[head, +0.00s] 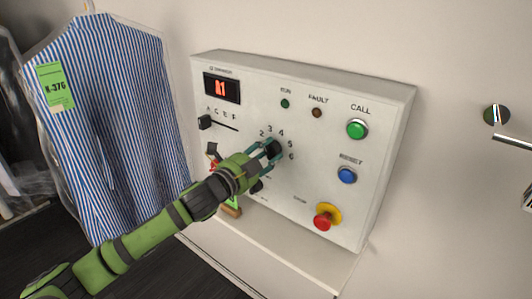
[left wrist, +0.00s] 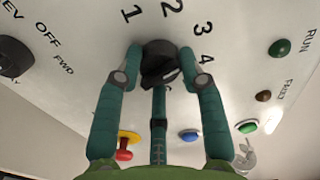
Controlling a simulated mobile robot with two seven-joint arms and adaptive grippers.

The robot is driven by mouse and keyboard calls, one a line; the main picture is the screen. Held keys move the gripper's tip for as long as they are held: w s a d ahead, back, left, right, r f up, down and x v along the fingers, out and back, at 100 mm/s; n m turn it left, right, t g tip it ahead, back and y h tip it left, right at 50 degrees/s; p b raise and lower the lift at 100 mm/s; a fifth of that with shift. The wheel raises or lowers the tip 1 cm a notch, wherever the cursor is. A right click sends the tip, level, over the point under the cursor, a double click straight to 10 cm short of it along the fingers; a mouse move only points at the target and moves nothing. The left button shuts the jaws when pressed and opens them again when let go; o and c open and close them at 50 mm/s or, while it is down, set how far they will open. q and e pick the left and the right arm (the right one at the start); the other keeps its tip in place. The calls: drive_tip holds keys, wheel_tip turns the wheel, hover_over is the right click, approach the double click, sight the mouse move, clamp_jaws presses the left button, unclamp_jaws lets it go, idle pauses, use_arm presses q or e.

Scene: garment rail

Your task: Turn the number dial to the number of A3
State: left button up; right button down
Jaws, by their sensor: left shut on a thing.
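The number dial (head: 273,147) is a black knob on the white control panel, ringed by printed numbers. In the left wrist view the dial (left wrist: 160,62) sits between my fingertips, with 1, 2, 3 and 4 visible around it. My left gripper (head: 264,152) is shut on the dial, fingers on its sides; where its pointer aims is hard to tell. My right gripper is not in view.
The panel (head: 262,75) also carries a green CALL button (head: 357,128), a blue button (head: 347,175) and a red stop button (head: 326,216). A blue-striped shirt (head: 112,110) with a green tag (head: 55,87) hangs to the left. Metal fittings (head: 497,114) show at the far right.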

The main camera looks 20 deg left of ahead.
use_arm(q)
drive_tip(key=o, duration=1.1)
drive_tip(key=shift+o, duration=0.2)
drive_tip(key=v, duration=1.2)
